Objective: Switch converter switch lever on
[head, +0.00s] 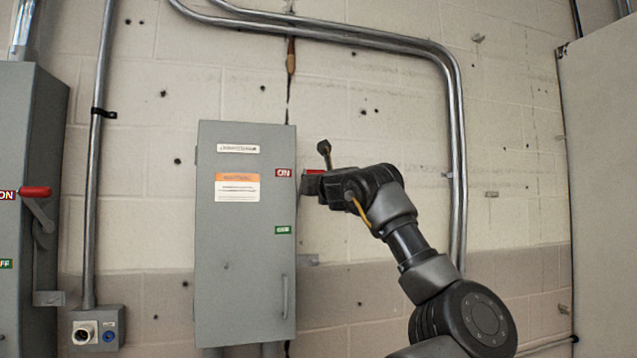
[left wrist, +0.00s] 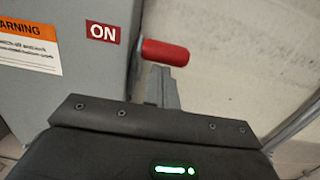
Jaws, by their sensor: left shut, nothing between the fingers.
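A grey switch box (head: 245,290) hangs on the wall with a red ON label (head: 283,173) above a green label (head: 283,230) on its right edge. My left gripper (head: 326,187) is shut and empty, right beside the lever. Its body covers part of the lever in the head view, and I cannot tell whether they touch. My right gripper is not in view.
Another grey box (head: 20,130) at the left edge has its own red-handled lever (head: 36,191) beside an ON label. A small socket box (head: 98,328) sits low between them. Metal conduits (head: 455,150) run along the wall. A large pale panel (head: 605,200) stands at the right.

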